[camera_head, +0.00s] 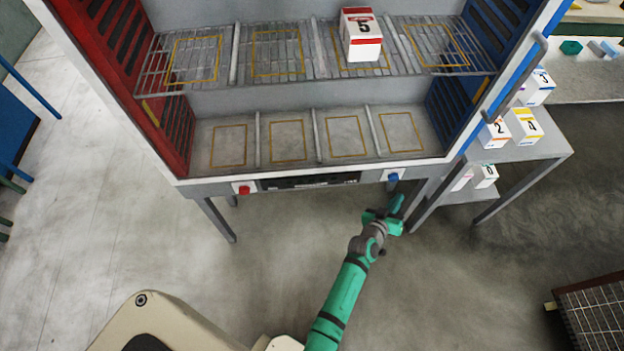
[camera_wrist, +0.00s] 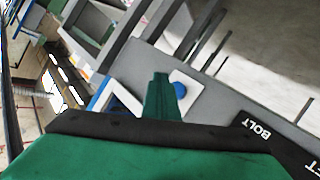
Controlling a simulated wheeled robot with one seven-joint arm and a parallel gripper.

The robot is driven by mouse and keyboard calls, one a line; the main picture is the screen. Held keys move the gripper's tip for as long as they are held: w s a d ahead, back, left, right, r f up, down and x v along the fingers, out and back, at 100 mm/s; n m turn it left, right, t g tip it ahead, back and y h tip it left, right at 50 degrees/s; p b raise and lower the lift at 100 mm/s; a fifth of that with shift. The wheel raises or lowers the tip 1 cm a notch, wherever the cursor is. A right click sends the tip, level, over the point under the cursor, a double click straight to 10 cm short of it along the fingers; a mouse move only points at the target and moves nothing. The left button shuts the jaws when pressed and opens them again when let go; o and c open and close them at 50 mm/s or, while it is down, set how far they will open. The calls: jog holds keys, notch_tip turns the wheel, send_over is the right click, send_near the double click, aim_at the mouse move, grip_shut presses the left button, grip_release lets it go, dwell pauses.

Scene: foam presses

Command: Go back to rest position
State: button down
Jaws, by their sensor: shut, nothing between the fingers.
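My gripper (camera_head: 396,205) is at the end of my green arm, in front of the lower right of the press cabinet (camera_head: 215,187). Its fingers are shut and empty. The fingertips are just below a blue button (camera_head: 393,178) on the cabinet's front rail. In the wrist view, the shut green fingers (camera_wrist: 160,82) point at the rail, and the blue button (camera_wrist: 179,90) shows just right of them, partly hidden. I cannot tell whether the fingers touch it.
A red button (camera_head: 244,190) is on the rail's left. A box marked 5 (camera_head: 361,40) stands on the upper wire shelf; the lower shelf is empty. A grey side table (camera_head: 545,148) with several numbered boxes stands right. A dark grate (camera_head: 597,315) lies lower right. Floor is clear at left.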

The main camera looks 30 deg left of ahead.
jog(key=shift+d, duration=0.1)
jog(key=s+a+r+m+y, duration=0.1)
jog(key=s, duration=1.2)
jog(key=s+a+r+m+y, duration=0.1)
jog(key=s+a+r, duration=0.1)
jog(key=s, duration=1.2)
jog(key=s+d+r+m+t, duration=0.1)
jog(key=s+d+r+m, duration=0.1)
jog(key=s+r, duration=1.6)
jog(key=shift+r, duration=0.35)
